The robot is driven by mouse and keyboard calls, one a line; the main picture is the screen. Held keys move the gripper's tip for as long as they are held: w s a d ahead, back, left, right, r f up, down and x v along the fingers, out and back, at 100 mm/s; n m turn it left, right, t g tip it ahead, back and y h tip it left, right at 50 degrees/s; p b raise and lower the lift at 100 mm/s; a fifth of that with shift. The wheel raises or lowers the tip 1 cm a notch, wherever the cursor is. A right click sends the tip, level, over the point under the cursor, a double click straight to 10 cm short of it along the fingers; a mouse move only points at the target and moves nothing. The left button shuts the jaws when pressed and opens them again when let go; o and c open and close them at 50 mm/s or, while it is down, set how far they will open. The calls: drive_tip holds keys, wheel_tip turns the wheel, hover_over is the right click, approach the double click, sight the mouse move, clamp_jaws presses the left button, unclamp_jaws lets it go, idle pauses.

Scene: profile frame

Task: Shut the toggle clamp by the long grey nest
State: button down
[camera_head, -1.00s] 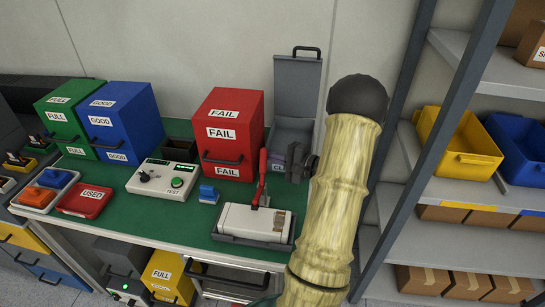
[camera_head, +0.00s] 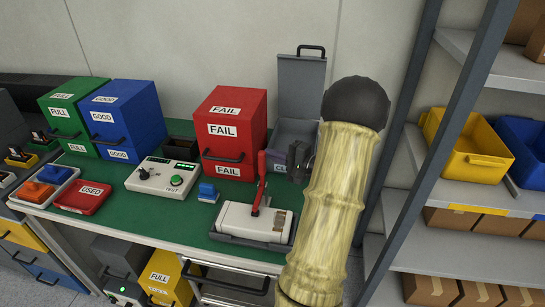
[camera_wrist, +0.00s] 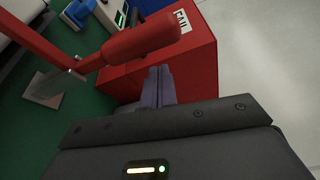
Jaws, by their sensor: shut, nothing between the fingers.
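The toggle clamp (camera_head: 262,168) has a red handle that stands upright at the back edge of the long grey nest (camera_head: 228,238). A white, rounded long part (camera_head: 240,218) lies in the nest. In the wrist view the red handle (camera_wrist: 143,40) is large and close, with its metal base plate (camera_wrist: 48,88) below left. My gripper (camera_head: 296,158) is just right of the handle, partly hidden by my arm. Its fingers (camera_wrist: 158,85) are together and empty, beside the handle's grip end. I cannot tell whether they touch it.
The red FAIL box (camera_head: 233,130) stands close behind the clamp, left of my gripper. An open grey bin (camera_head: 300,85) with a raised lid is behind my gripper. A blue button block (camera_head: 208,192) and a tester (camera_head: 163,177) are left of the nest. Shelving (camera_head: 405,150) stands at right.

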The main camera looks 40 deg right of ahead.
drive_tip(key=s+d+b, duration=0.1)
drive_tip(key=s+d, duration=0.5)
drive_tip(key=s, duration=0.1)
drive_tip(key=shift+s+b, duration=0.3)
drive_tip(key=shift+b, duration=0.05)
drive_tip(key=shift+s, duration=0.1)
drive_tip(key=shift+a, duration=0.15)
drive_tip(key=shift+f, duration=0.1)
